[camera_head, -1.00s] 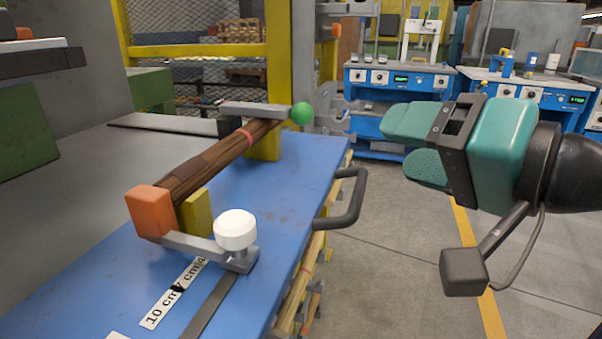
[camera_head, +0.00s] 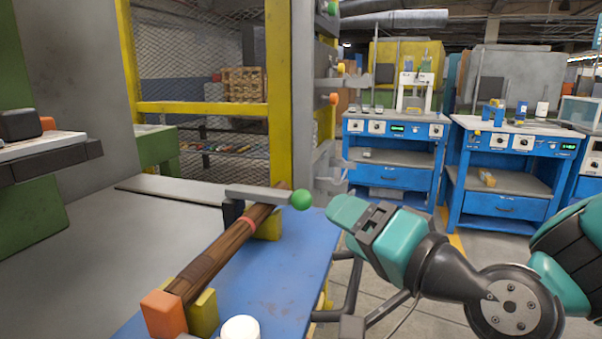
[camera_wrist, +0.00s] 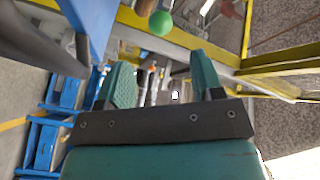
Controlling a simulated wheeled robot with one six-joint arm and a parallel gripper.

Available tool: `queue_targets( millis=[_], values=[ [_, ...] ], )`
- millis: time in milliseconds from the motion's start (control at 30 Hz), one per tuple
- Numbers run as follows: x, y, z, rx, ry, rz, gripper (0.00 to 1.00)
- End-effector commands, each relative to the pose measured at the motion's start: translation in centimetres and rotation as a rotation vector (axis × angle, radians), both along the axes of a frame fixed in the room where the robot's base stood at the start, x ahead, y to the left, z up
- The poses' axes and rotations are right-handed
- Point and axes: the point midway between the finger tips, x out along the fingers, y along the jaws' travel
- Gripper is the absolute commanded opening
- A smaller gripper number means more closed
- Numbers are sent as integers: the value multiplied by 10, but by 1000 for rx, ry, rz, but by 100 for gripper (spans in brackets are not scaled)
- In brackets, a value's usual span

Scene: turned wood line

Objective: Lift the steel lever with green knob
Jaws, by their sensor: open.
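The steel lever (camera_head: 258,195) is a flat grey bar lying about level over the far end of a dark wooden bar, with a green knob (camera_head: 301,200) at its right end. My gripper (camera_head: 340,215) is teal and stands just right of the knob, apart from it. In the wrist view the green knob (camera_wrist: 161,23) shows near the top, beyond the fingers, and my gripper (camera_wrist: 160,80) has its two fingers spread with nothing between them. The lever itself is hard to make out in the wrist view.
The wooden bar (camera_head: 225,258) lies on yellow blocks on the blue table (camera_head: 270,290), with an orange block (camera_head: 164,315) at its near end. A white knob (camera_head: 240,328) is at the front. A yellow post (camera_head: 280,90) rises behind the lever. Blue workbenches (camera_head: 395,150) stand farther back.

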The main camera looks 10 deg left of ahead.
Motion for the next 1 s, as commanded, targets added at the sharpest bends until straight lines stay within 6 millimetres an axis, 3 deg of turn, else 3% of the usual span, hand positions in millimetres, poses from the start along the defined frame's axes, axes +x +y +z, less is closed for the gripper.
queue_targets(
  millis=[200,400,867,900,1000],
  values=[
    [31,42,4,-1,-1,7,61],
    [53,68,2,0,-2,7,61],
    [65,80,0,1,-2,4,61],
    [65,80,0,1,-2,4,58],
    [65,80,-1,1,-2,4,35]
  ],
)
